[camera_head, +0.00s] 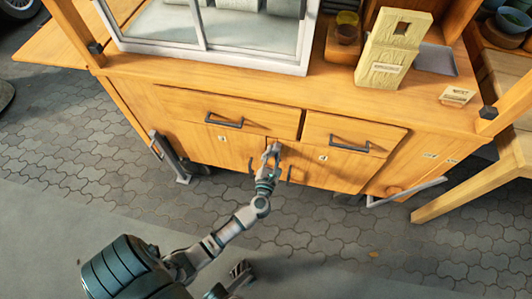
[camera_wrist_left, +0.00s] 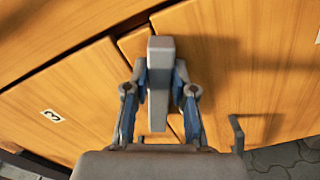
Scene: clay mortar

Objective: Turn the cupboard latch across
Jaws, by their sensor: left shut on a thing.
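The cupboard latch, a grey upright bar (camera_wrist_left: 160,85), sits at the seam between the two lower doors. In the wrist view my left gripper (camera_wrist_left: 160,95) has one finger on each side of the bar and is shut on it. The bar stands about vertical in that view. In the head view my left gripper (camera_head: 268,158) is at the front of the wooden cupboard (camera_head: 190,100), below the drawers. There the fingers partly hide the latch. A dark part of mine shows at the bottom of the head view; I cannot tell whether it is my right gripper.
Two drawers with dark handles (camera_head: 224,122) (camera_head: 350,145) are above the doors. A door handle (camera_wrist_left: 238,132) is right of my left gripper. A cream box (camera_head: 393,50) and a glazed case (camera_head: 210,40) stand on top. Paving (camera_head: 330,235) in front is mostly clear.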

